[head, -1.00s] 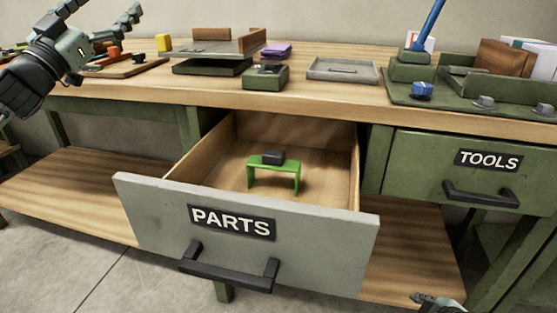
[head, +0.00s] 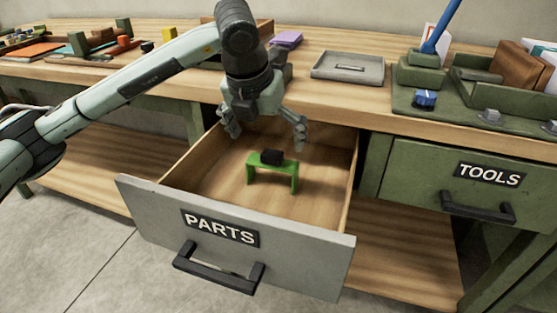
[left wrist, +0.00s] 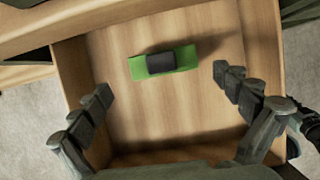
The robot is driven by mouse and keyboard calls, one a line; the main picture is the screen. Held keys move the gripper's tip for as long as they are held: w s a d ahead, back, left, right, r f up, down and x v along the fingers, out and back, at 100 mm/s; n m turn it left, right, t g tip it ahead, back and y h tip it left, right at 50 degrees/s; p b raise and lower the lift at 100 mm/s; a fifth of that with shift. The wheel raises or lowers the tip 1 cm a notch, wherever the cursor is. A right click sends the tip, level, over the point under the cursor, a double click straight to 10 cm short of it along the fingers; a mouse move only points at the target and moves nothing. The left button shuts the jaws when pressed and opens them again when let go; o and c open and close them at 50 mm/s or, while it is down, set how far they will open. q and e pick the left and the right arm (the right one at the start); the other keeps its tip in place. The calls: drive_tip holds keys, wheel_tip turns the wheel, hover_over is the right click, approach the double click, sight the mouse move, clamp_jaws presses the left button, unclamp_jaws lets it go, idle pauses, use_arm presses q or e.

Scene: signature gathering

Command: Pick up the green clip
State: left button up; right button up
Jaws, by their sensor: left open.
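The green clip (head: 271,163) stands upright on its two legs inside the open PARTS drawer (head: 300,263), with a small black block on its top. In the left wrist view the green clip (left wrist: 187,57) lies ahead of the fingers, with the black block (left wrist: 160,63) covering its middle. My left gripper (head: 266,137) is open and empty, pointing down over the back part of the drawer, above and behind the clip. In the left wrist view its fingers (left wrist: 165,90) are spread wide, with bare drawer floor between them. My right gripper is not in view.
The workbench edge (head: 330,104) overhangs the back of the drawer. A grey tray (head: 345,68) and a green tool stand (head: 420,72) are on the bench. The closed TOOLS drawer (head: 440,170) is at the right. The drawer floor around the clip is clear.

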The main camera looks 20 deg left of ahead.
sight(272, 153)
use_arm(q)
drive_tip(key=x, duration=0.6)
drive_tip(key=shift+d+f+p, duration=0.1)
drive_tip(key=shift+d+p, duration=0.05)
drive_tip(key=shift+p, duration=0.25)
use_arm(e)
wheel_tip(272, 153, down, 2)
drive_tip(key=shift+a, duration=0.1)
use_arm(q)
drive_tip(key=shift+c, duration=0.6)
